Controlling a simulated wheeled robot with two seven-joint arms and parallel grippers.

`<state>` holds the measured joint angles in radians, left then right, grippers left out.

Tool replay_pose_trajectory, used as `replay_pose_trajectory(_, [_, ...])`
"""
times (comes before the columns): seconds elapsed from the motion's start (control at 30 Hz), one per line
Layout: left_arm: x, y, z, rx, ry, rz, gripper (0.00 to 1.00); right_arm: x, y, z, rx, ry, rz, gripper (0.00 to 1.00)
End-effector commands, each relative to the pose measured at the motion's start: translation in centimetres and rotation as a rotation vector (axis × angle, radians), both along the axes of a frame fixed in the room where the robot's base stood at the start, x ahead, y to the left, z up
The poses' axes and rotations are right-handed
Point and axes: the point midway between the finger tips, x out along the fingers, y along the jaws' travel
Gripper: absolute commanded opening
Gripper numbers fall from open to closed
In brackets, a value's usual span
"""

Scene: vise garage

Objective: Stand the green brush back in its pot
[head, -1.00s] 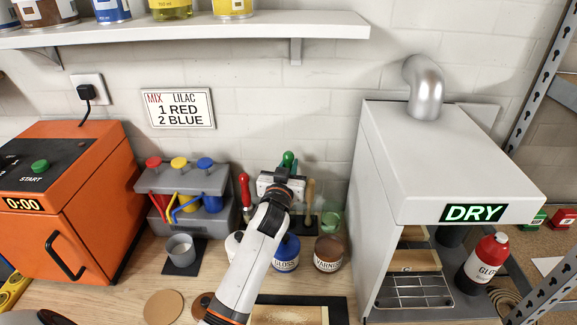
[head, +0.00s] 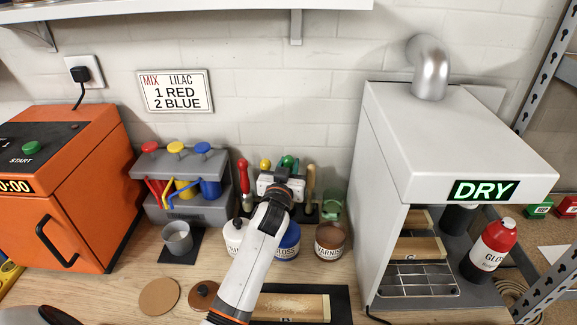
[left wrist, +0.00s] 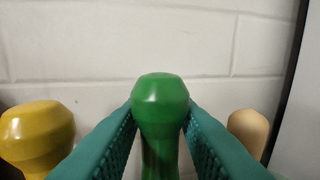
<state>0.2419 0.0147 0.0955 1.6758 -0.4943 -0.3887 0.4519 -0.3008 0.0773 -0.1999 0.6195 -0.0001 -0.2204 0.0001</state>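The green brush (head: 288,161) shows as a rounded green handle end just behind my left gripper (head: 283,184). In the left wrist view the green handle (left wrist: 160,105) stands upright between the two teal finger pads, which touch it on both sides. My left gripper is shut on it. The brush's lower part is hidden by the gripper and arm, so I cannot tell what its lower end rests in. A green translucent pot (head: 331,209) stands to the right, behind the varnish jar. My right gripper is not in view.
A red handle (head: 244,177), a yellow one (head: 265,165) and a wooden one (head: 310,180) stand close around the gripper. White (head: 233,237), blue (head: 289,242) and varnish (head: 330,241) jars stand in front. The drying cabinet (head: 455,150) bounds the right side.

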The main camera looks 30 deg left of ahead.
Motion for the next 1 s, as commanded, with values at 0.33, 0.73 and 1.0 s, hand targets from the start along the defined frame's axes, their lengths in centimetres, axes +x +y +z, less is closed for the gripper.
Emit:
replay_pose_trajectory(0.33, [0.0, 0.0, 0.0, 0.000, 0.000, 0.000, 0.46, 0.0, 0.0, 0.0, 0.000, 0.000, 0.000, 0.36])
replay_pose_trajectory(0.73, [-5.4, -1.6, -0.3, -0.001, 0.001, -0.001, 0.46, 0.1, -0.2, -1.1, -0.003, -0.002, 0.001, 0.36])
replay_pose_trajectory(1.0, [-10.2, -2.9, -0.2, -0.001, 0.000, -0.001, 0.46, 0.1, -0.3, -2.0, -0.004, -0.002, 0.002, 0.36])
